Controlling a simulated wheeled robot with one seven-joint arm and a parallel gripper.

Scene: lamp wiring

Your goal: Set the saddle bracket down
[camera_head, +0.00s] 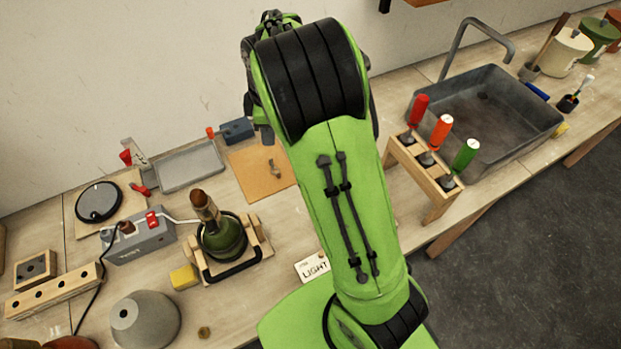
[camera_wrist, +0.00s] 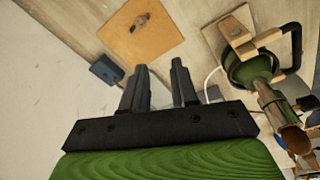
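A small grey metal piece that looks like the saddle bracket (camera_head: 274,168) lies on a square tan mat (camera_head: 252,181) at the back of the bench. It also shows on the mat in the wrist view (camera_wrist: 140,21), near the top. My gripper (camera_wrist: 160,72) is above the bench with its two dark fingers apart. Nothing shows between them, and the bracket is clear of the fingertips. In the head view my green arm hides most of the gripper.
A green lamp body (camera_head: 222,240) sits in a wooden cradle right of a grey box (camera_head: 140,243). A blue block (camera_head: 236,130) and a grey tray (camera_head: 190,166) stand beside the mat. A screwdriver rack (camera_head: 425,180) and a sink (camera_head: 485,115) are at the right.

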